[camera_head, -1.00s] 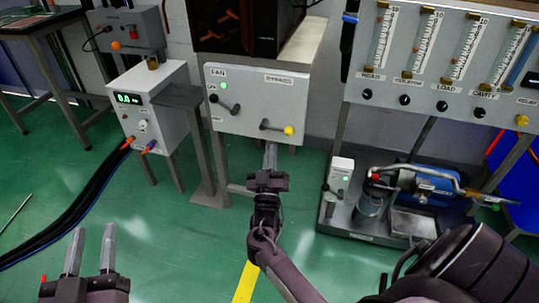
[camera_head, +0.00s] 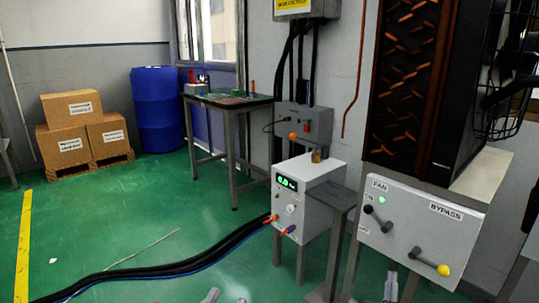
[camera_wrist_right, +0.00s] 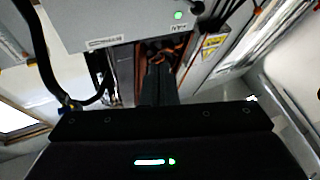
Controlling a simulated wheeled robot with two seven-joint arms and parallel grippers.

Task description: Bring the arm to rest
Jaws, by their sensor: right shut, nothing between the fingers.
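The right gripper's grey tips (camera_head: 390,287) show at the bottom edge of the head view, below the FAN and BYPASS panel (camera_head: 410,215). In the right wrist view its dark fingers (camera_wrist_right: 158,85) are together with nothing between them, pointing toward a grey box with a green light. The left gripper's two fingertips (camera_head: 225,298) just peek in at the bottom of the head view, apart and with only floor between them. The rest of both arms is out of the head view.
The panel has a black-knobbed FAN lever (camera_head: 378,218) and a yellow-knobbed BYPASS lever (camera_head: 430,262). A white unit (camera_head: 303,205) with a green display stands to its left; black cables (camera_head: 180,268) run across the floor. Cardboard boxes (camera_head: 75,130) and a blue barrel (camera_head: 158,110) stand at the back left.

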